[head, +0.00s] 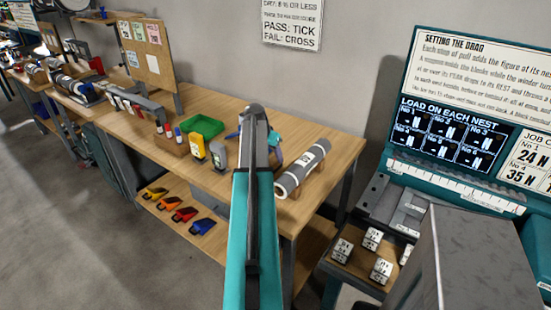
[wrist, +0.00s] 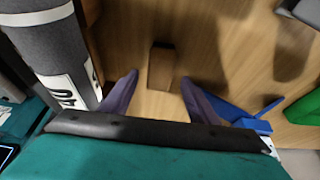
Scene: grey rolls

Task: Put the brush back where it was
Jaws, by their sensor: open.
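My gripper (wrist: 159,78) is open, with its two purple fingers apart above the bench top. A small brown wooden block (wrist: 160,68) stands on the wood between and just beyond the fingertips, not gripped. A blue piece with a thin stick-like part (wrist: 250,118) lies beside the right finger; I cannot tell whether it is the brush. No brush can be made out for certain in either view. In the head view my arm covers much of the gripper and the bench spot under it.
A grey labelled roll (head: 302,169) lies on the bench (head: 335,150), close left of my gripper in the wrist view (wrist: 55,50). A green tray (head: 204,126) and a yellow container (head: 193,147) stand further left. Coloured scoops (head: 185,214) lie on the lower shelf. A teal machine (head: 460,110) stands right.

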